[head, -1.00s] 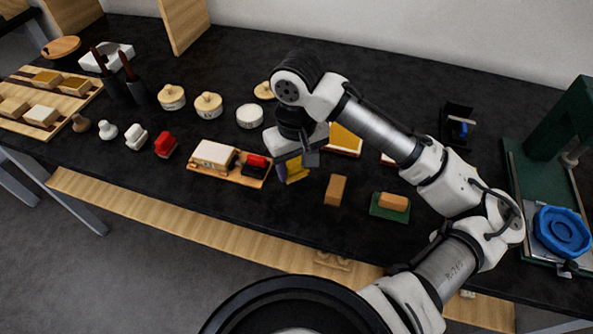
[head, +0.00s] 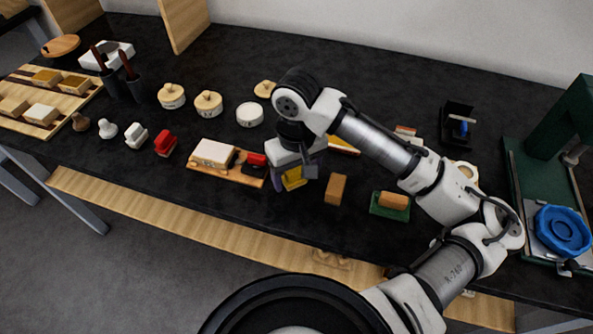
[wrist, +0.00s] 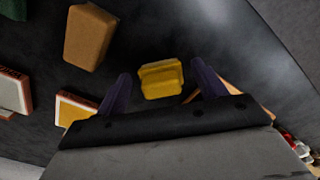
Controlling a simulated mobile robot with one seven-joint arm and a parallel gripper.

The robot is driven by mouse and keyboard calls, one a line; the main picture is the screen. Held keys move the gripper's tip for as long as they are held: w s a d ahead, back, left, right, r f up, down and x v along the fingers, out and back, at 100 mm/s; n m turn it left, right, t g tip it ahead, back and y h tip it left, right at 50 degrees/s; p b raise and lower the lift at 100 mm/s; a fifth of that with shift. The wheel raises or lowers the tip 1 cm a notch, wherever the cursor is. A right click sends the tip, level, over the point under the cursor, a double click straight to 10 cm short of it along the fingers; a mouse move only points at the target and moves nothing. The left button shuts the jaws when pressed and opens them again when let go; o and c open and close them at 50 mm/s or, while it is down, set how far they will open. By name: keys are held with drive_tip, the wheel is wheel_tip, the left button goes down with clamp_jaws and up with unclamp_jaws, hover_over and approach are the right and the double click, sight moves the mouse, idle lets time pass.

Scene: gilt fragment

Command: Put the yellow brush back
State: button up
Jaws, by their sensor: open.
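The yellow brush (head: 293,179) stands on the dark bench, partly hidden by my gripper in the head view. In the wrist view the yellow brush (wrist: 160,79) shows between the two purple fingers of my gripper (wrist: 163,84). The fingers are apart, one on each side of it, with dark gaps visible between them and the brush. My gripper (head: 297,174) is low over the brush in the head view. A wooden tray (head: 240,178) just to the left holds a white block and a red brush (head: 256,160).
A tan block (head: 336,189) stands close to the right of my gripper. A green piece with an orange block (head: 393,201) lies further right. Red (head: 165,144) and white (head: 136,136) brushes stand left of the tray. Round lidded pots (head: 208,104) stand behind.

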sight(297, 172)
wheel_tip(297, 172, up, 12)
drive_tip(key=shift+r, duration=0.2)
idle(0.4)
